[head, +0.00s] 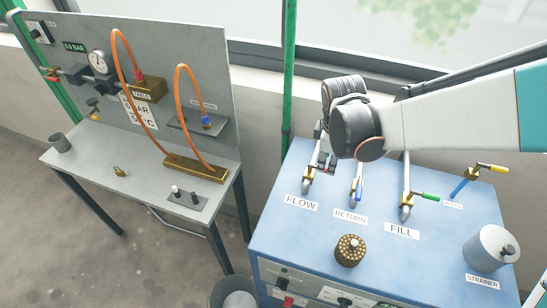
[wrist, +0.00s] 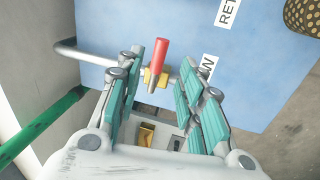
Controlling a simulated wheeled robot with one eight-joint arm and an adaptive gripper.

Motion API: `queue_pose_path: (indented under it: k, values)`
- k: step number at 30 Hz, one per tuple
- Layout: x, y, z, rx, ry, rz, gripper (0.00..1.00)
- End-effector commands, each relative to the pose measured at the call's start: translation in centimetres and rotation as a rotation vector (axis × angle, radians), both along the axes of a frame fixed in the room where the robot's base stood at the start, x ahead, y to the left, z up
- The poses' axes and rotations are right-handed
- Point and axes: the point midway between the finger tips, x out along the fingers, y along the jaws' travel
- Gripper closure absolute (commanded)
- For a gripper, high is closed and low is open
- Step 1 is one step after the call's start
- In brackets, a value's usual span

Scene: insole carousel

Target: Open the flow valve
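The flow valve (wrist: 154,78) has a brass body and a red lever handle, seen in the wrist view on a grey pipe. The handle points up in that picture. My gripper (wrist: 170,72) is open, with its teal pads to the left and right of the valve. I see no pad touching it. In the head view my gripper (head: 324,160) is over the pipe behind the FLOW label (head: 300,203), and my wrist hides much of the valve there.
A grey bench (head: 110,160) is left.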

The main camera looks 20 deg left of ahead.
Motion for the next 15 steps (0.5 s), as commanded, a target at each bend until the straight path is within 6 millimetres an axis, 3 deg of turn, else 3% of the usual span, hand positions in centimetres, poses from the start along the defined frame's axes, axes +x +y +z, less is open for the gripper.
queue_pose_path:
  k: [1,6,15]
  values:
    - [0.0,0.3,-1.3,0.0,0.0,0.005,0.65]
    - [0.6,0.3,-3.3,0.0,0.0,0.003,0.65]
    - [1.0,0.2,-4.4,0.0,0.0,0.001,0.65]
